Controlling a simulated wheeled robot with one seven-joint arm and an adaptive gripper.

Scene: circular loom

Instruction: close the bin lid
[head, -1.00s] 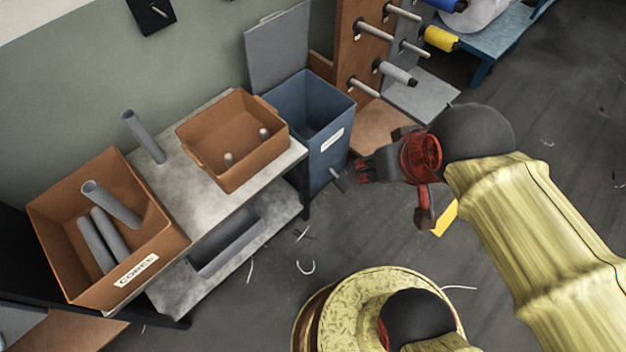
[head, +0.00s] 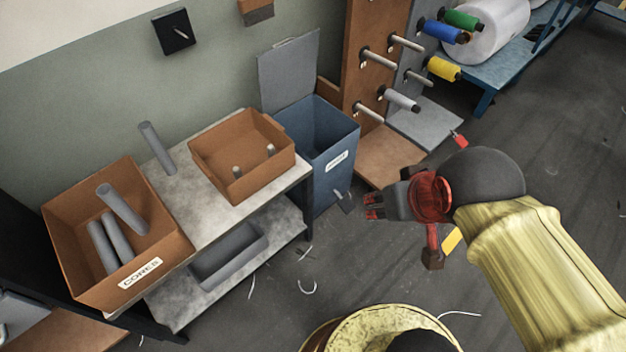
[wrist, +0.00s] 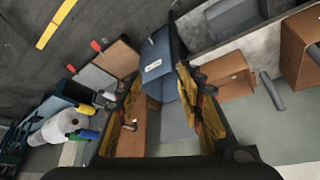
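The blue bin (head: 328,150) stands on the floor at the right end of the workbench, with a white label and a small foot pedal at its front. Its grey lid (head: 288,75) is open and stands upright at the back, near the wall. In the wrist view the bin (wrist: 155,52) and the raised lid (wrist: 177,122) show between my fingers. My gripper (head: 374,207) is in front and to the right of the bin, apart from it. In the wrist view its two fingers (wrist: 163,95) are spread with nothing held between them.
The workbench (head: 190,215) carries an orange box of grey tubes (head: 165,262) and a smaller orange box (head: 215,187). A wooden peg rack (head: 362,70) with spools stands right of the bin. Open floor with scraps lies in front.

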